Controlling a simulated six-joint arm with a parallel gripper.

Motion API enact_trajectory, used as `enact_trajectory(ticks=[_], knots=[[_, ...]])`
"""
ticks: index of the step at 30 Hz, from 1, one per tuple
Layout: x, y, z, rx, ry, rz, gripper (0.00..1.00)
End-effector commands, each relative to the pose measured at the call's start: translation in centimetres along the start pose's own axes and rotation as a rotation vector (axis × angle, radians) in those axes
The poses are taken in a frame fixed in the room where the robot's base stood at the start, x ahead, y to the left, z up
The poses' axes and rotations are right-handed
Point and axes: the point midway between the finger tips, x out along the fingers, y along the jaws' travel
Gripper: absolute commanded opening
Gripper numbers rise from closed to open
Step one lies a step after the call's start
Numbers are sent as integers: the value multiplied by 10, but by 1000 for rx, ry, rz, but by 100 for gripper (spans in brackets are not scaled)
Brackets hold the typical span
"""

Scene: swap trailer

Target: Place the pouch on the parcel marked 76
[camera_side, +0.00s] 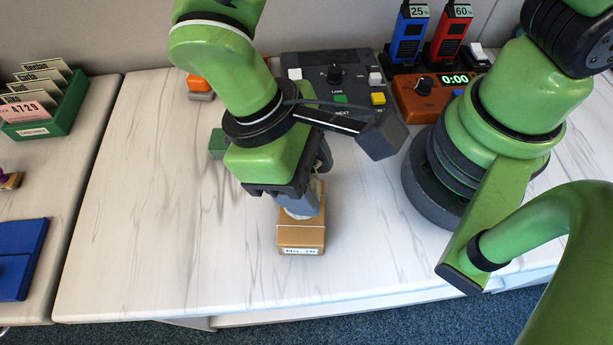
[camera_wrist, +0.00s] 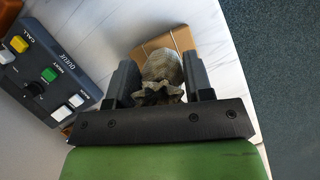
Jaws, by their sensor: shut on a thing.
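The parcel (camera_side: 300,234) is a brown cardboard box on the white table, with a white label on its front side; the number on it is too small to read surely. My gripper (camera_side: 300,205) is right above the parcel, pointing down. In the wrist view, my gripper (camera_wrist: 160,88) is shut on the pouch (camera_wrist: 162,68), a pale grey-beige bag with a gathered top. The parcel (camera_wrist: 170,42) lies behind the pouch there. I cannot tell whether the pouch touches the parcel's top. In the side view the fingers hide most of the pouch.
A dark queue panel (camera_side: 315,70) with buttons and a knob stands behind my gripper. An orange timer box (camera_side: 420,98) and two radios, blue (camera_side: 408,38) and red (camera_side: 449,38), stand at the back right. A green card box (camera_side: 50,115) is at the left.

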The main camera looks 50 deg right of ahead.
Motion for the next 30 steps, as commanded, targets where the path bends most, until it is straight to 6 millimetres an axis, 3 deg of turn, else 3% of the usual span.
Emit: enact_trajectory(ticks=[3,14,15,18,26,30], knots=[[11,0,-4,0,-1,0,24],[14,0,-6,-1,0,0,24],[14,0,-6,-1,1,0,51],[14,0,-6,-1,1,0,72],[13,0,-6,-1,1,0,72],[3,-1,-6,-2,6,-3,72]])
